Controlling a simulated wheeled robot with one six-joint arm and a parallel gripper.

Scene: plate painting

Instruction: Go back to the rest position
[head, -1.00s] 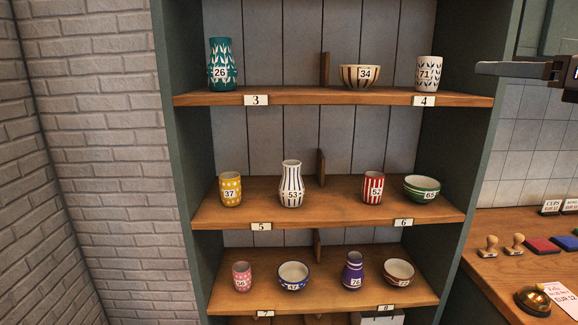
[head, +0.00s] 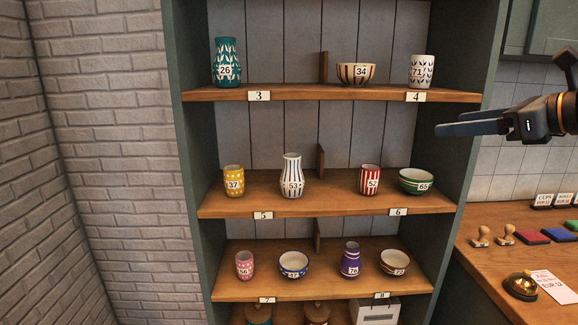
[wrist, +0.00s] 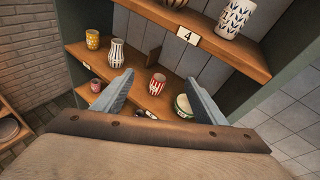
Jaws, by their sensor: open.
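My gripper (head: 455,129) is at the right of the head view, in front of the shelf unit's right side post. In the wrist view its two fingers (wrist: 160,95) stand apart with nothing between them. The shelf unit holds painted pottery: a teal vase 26 (head: 226,64), a striped bowl 34 (head: 356,75) and a white cup 71 (head: 421,71) on the upper board. The middle board holds a yellow cup 37 (head: 234,181), a striped vase 53 (head: 292,177), a red striped cup 52 (head: 369,180) and a green bowl 65 (head: 416,182). No piece touches the gripper.
The lower board carries a pink cup (head: 244,266), a blue bowl (head: 293,265), a purple vase (head: 350,261) and a brown bowl (head: 394,263). At right, a wooden counter (head: 490,260) holds stamps, ink pads and a bell (head: 521,286). A brick wall (head: 110,150) bounds the left.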

